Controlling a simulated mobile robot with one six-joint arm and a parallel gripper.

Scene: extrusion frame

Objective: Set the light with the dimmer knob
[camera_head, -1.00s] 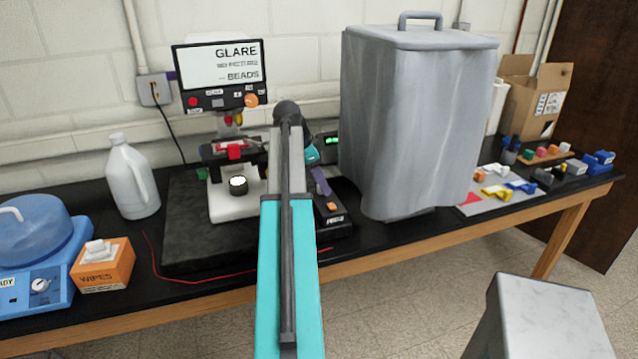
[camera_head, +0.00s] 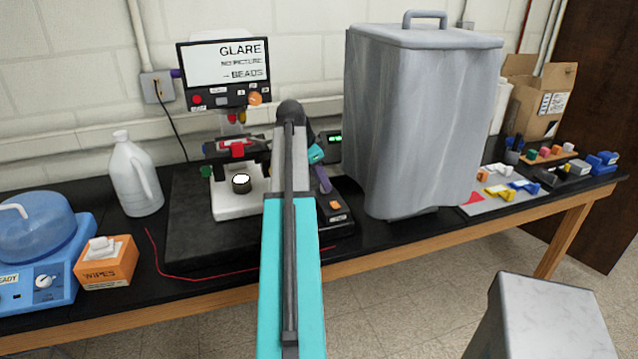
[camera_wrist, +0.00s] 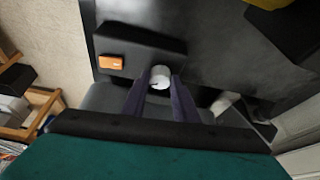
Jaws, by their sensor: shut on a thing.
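The dimmer knob (camera_wrist: 160,77) is a pale round knob with a dark mark, on a black control box (camera_wrist: 140,48) beside an orange switch (camera_wrist: 111,62). My gripper (camera_wrist: 160,84) is shut on the knob, with one purple finger on each side. In the head view my arm hides the knob; a finger of my gripper (camera_head: 323,180) shows above the control box (camera_head: 336,220). The microscope (camera_head: 240,205) stands left of my arm, with a bright white lit disc (camera_head: 241,180) on its base. Its monitor (camera_head: 224,72) reads "GLARE", "NO PICTURE" and "BEADS".
A tall grey covered bin (camera_head: 415,130) stands close right of my arm. A white jug (camera_head: 136,178), an orange wipes box (camera_head: 107,264) and a blue machine (camera_head: 40,250) are at left. A red wire (camera_head: 190,278) lies along the bench front. Small coloured parts lie at right.

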